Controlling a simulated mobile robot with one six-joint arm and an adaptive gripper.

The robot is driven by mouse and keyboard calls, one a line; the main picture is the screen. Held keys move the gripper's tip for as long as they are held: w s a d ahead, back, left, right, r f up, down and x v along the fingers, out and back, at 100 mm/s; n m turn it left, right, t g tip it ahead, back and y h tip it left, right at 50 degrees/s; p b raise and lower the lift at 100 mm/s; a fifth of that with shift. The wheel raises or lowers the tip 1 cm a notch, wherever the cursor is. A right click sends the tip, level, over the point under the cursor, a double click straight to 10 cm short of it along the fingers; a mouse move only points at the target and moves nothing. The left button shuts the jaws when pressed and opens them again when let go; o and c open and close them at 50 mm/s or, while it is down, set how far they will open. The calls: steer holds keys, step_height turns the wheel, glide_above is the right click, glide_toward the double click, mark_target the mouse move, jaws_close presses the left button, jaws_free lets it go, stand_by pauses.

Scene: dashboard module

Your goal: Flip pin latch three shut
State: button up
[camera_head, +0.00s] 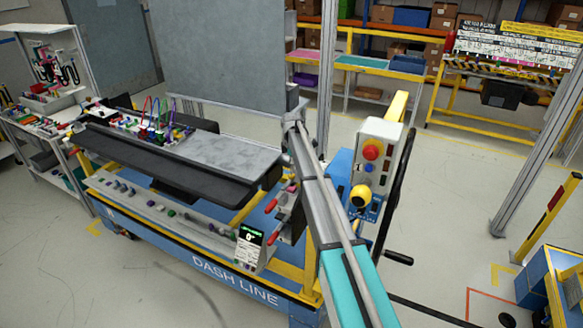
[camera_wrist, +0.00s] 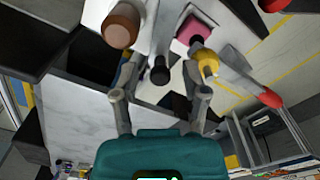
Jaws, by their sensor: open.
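In the wrist view my gripper (camera_wrist: 160,98) is open, with its two fingers apart and nothing held. A black round-ended knob (camera_wrist: 160,72) shows between and just beyond the fingertips; I cannot tell the gap. A brown knob (camera_wrist: 122,25) is at upper left, with a pink block (camera_wrist: 190,30) and a yellow knob (camera_wrist: 207,62) at upper right. A red-tipped lever (camera_wrist: 270,97) lies right of the fingers. In the head view red-handled parts (camera_head: 272,238) sit at the dashboard's right end. I cannot tell which part is pin latch three. My arm hides the gripper there.
The black dashboard (camera_head: 160,160) rests on the blue cart (camera_head: 235,275). A control box (camera_head: 372,160) with a red button stands right of my arm, close to it. A small display (camera_head: 249,243) is on the cart's front. Floor at lower left is clear.

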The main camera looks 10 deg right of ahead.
stand_by(0.3)
jaws_close()
stand_by(0.3)
steer(key=shift+w+d+m, duration=0.25)
steer(key=shift+w+m, duration=0.2)
steer(key=shift+m, duration=0.6)
steer(key=shift+w+d+m, duration=0.2)
steer(key=shift+w+m, duration=0.25)
steer(key=shift+m, duration=0.6)
jaws_free()
steer(key=shift+s, duration=0.1)
